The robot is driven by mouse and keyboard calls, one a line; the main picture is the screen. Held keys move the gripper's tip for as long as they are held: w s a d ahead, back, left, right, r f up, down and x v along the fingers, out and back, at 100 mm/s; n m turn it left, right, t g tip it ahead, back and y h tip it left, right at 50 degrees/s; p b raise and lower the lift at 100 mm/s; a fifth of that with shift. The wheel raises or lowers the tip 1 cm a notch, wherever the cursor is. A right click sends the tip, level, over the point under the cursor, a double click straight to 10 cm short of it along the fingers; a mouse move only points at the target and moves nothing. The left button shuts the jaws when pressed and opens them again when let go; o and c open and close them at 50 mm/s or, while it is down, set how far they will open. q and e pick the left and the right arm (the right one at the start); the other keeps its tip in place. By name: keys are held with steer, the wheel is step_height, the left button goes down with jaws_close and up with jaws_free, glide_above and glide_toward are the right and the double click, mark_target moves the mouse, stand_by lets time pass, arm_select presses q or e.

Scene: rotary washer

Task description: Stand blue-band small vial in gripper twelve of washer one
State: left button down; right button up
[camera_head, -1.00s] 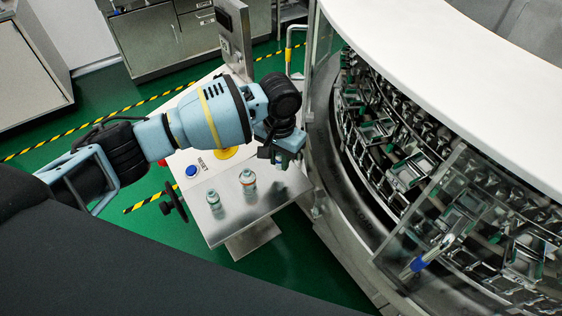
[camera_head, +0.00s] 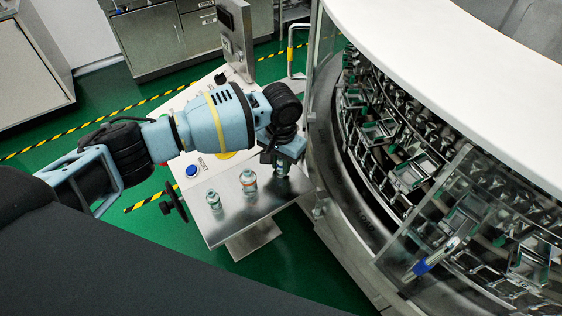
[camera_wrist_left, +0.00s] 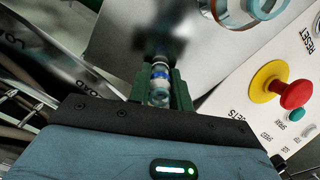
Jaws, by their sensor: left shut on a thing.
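My left gripper (camera_head: 283,168) points down over the steel table. In the left wrist view its green fingers (camera_wrist_left: 160,92) are shut on a small clear vial with a blue band (camera_wrist_left: 159,74). The fingers partly cover the vial. I cannot tell whether its base touches the table. The washer (camera_head: 440,40) stands on the right, with a white rim and rows of metal grippers (camera_head: 413,172) inside. I cannot tell which gripper is number twelve. My right gripper is not in view.
An orange-band vial (camera_head: 248,180) and a smaller vial (camera_head: 213,199) stand on the steel table (camera_head: 238,220), left of my gripper. A panel with a blue button (camera_head: 191,171) adjoins it. Clear guard panes (camera_head: 430,215) flank the washer's opening.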

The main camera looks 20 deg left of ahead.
arm_select(q)
steer(key=c, duration=1.3)
jaws_free()
steer(key=shift+f, duration=0.1)
step_height(320, 180, up, 12)
steer(key=shift+r+p, duration=0.2)
steer(key=shift+p, duration=0.5)
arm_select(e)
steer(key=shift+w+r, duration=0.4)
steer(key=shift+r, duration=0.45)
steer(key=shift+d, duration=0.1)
arm_select(q)
steer(key=s+d+f+m+t+h, duration=0.1)
steer(key=s+d+f+t+h, duration=0.45)
steer(key=s+d+f, duration=0.85)
steer(key=s+a+f+t+y, duration=0.1)
steer(key=s+a+f, duration=0.3)
steer(key=s+a, duration=0.2)
steer(key=s+a+f+n+y, duration=0.1)
steer(key=s+a+f, duration=0.4)
steer(key=s, duration=0.5)
steer(key=s+a+f+n+t+y, duration=0.1)
steer(key=s+a+f, duration=0.4)
steer(key=s+a, duration=0.2)
steer(key=shift+s+a+f+t+y, duration=0.15)
steer(key=shift+s+f+t+y, duration=0.15)
steer(key=shift+s, duration=0.2)
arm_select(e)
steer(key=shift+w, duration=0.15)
